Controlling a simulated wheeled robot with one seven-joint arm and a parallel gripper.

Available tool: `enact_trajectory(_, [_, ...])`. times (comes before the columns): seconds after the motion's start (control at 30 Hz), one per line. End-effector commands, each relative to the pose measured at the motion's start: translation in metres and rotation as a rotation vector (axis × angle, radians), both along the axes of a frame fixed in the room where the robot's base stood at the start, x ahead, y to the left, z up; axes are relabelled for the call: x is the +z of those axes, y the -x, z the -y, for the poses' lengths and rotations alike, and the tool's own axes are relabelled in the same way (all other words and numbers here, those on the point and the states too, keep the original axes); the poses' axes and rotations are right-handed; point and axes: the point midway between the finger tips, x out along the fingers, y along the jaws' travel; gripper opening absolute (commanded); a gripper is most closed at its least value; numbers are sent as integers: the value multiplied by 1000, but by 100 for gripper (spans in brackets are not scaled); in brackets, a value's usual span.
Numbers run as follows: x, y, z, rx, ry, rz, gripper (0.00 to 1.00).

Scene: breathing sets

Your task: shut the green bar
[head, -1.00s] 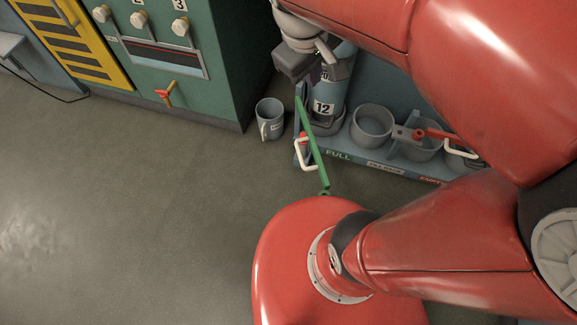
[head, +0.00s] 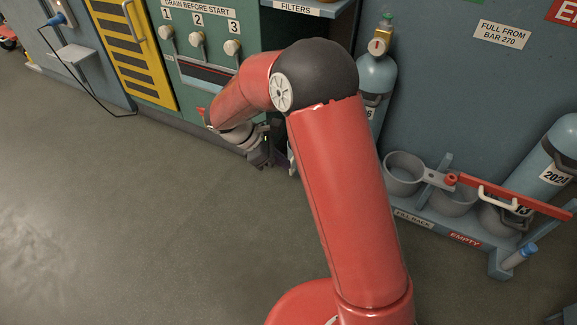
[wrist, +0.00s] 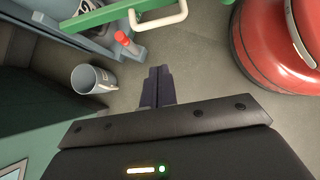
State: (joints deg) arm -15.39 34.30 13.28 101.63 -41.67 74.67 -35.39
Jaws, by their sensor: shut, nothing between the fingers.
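The green bar (wrist: 100,16) crosses the top of the wrist view and reaches past the rack's edge over the floor. Its cream handle (wrist: 163,17) shows beside it. In the head view the bar is hidden behind my arm. My gripper (wrist: 160,70) is shut and empty, with its fingertips below the bar and handle in the wrist picture, apart from them. In the head view my gripper (head: 268,155) is low in front of the green cabinet, partly covered by my arm.
A grey mug (wrist: 94,78) stands on the floor left of my fingers. A red-capped post (wrist: 126,41) is at the rack's edge. A red bar (head: 515,197) with a cream handle sticks out at the rack's right part. Open floor (head: 150,220) lies left.

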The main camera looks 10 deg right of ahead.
Motion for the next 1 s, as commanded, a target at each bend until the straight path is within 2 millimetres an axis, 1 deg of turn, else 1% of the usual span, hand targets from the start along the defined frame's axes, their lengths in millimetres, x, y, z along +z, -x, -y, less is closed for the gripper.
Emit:
enact_trajectory(0.03, [-11,2,7,-2,2,-5,0])
enact_trajectory(0.1, [-23,2,17,-4,2,-5,0])
enact_trajectory(0.3, [-56,4,44,-3,0,-2,0])
enact_trajectory(0.37, [-65,6,51,-3,0,-4,0])
enact_trajectory(0.4, [-63,5,59,-5,-1,0,0])
enact_trajectory(0.5, [-65,7,73,-6,-1,1,0])
enact_trajectory(0.63, [-67,7,84,-3,-1,1,0])
enact_trajectory(0.77, [-67,8,88,-3,-1,0,0])
enact_trajectory(1.0, [-67,8,88,-2,-1,1,0])
